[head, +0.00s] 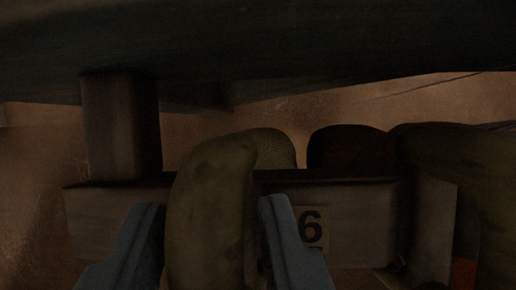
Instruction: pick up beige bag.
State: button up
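A long, rounded olive-beige bag (210,215) stands out in front of a wooden beam, its top bending over to the right. I take it for the beige bag, though the dim light makes its colour unsure. My gripper (211,208) has its two blue-grey fingers on either side of the bag's lower part. The left finger is close against the bag's edge, and a narrow dark gap shows between the bag and the right finger. The gripper looks open around it. The bag's lower end is cut off by the picture's bottom edge.
The wooden beam (365,215) carries a plate marked 6 (312,227). Behind it are a ribbed greenish rounded thing (272,146) and a dark brown one (350,150). Another olive bag-like thing (455,150) drapes down at right. A post (120,125) stands left; a dark beam (300,40) overhangs.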

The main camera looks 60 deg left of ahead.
grip_shut()
jog(key=shift+w+r, duration=0.1)
dwell(1.3)
